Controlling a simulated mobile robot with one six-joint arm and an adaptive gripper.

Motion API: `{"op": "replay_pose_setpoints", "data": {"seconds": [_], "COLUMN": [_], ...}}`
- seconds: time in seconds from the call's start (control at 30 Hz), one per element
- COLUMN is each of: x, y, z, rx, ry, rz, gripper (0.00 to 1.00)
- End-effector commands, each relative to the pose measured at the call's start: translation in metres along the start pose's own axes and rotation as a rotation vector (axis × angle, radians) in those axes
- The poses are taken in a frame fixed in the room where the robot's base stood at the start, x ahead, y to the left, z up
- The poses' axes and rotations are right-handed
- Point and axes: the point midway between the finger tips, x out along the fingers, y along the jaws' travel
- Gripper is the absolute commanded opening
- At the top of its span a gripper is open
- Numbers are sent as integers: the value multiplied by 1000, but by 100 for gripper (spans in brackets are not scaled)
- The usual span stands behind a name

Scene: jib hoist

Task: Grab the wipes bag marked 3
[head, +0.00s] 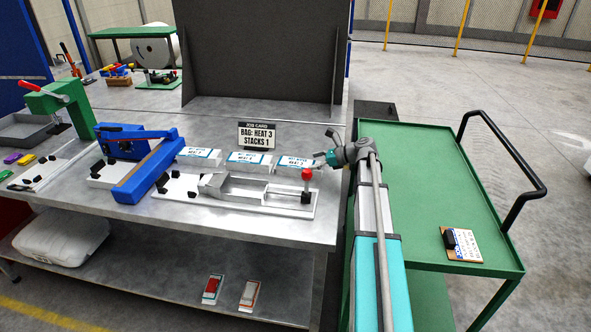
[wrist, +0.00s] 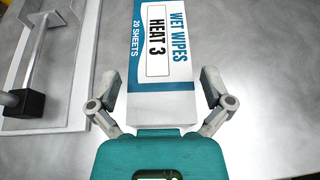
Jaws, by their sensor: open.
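The wipes bag marked HEAT 3 (wrist: 160,50) fills the upper middle of the wrist view, white and blue, reading "WET WIPES" and "20 SHEETS". In the head view, three similar bags stand in a row on the grey bench; the rightmost bag (head: 296,164) is closest to my gripper (head: 326,160). In the wrist view, my gripper (wrist: 160,88) is open, one finger on each side of the bag's near end. A gap shows between the bag and each finger. The middle bag (head: 247,161) and left bag (head: 198,156) have print too small to read surely.
A job card (head: 257,135) reading "BAG: HEAT 3 STACKS 1" stands behind the row. A fixture with a red-knobbed lever (head: 307,176) is just in front of the bags. A blue sealer (head: 145,180) stands left. A green cart (head: 430,190) is at right.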

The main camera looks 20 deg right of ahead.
Motion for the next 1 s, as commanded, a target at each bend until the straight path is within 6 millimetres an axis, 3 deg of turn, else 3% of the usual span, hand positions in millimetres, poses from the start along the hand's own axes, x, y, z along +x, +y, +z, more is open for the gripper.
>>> {"op": "replay_pose_setpoints", "data": {"seconds": [0.27, 0.7, 1.0], "x": [1, 44, 50], "y": [0, 0, 0], "z": [0, -3, -1], "rx": [0, -1, 0], "ry": [0, 0, 0], "rz": [0, 0, -2], "gripper": [100, 100, 100]}}
